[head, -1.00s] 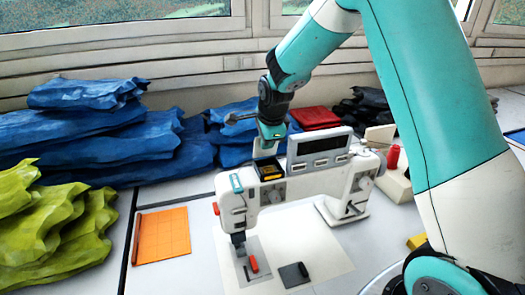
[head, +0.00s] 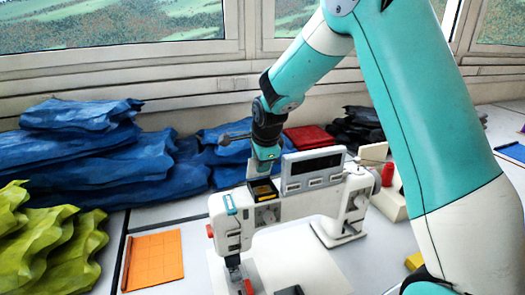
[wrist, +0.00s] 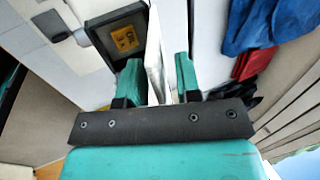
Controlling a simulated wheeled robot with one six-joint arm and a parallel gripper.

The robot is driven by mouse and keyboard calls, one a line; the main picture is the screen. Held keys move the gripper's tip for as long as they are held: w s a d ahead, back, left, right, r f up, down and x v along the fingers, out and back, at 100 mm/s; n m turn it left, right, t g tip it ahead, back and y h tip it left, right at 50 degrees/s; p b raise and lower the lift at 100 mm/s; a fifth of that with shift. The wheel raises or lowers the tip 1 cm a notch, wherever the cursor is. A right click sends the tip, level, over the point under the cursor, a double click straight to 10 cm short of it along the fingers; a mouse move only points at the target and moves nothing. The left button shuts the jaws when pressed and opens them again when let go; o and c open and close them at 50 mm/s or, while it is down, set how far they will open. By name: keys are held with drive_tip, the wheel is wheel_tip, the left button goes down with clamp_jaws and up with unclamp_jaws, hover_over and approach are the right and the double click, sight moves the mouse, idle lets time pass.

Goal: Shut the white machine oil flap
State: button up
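The white sewing machine (head: 235,225) stands on the table. Its oil compartment (head: 263,191) is uncovered on top, with a dark inside and a yellow label. In the wrist view the dark oil compartment (wrist: 101,32) shows the label clearly. A thin pale plate (wrist: 154,62), seemingly the raised flap, stands beside it, seen nearly edge-on. My gripper (head: 264,165) is just above and behind the compartment. In the wrist view my gripper (wrist: 158,68) has its teal fingers apart, with the plate between them. I cannot tell whether either finger touches it.
A grey panel with a dark face (head: 313,170) stands upright right of the compartment. Blue fabric stacks (head: 80,165) lie behind and left, green fabric (head: 45,240) at front left. An orange mat (head: 155,259) lies left of the machine. A red spool (head: 388,174) stands at right.

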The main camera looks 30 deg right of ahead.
drive_tip(key=b+v, duration=0.3)
drive_tip(key=v, duration=1.4)
drive_tip(key=shift+b, duration=0.3)
drive_tip(key=shift+r, duration=0.15)
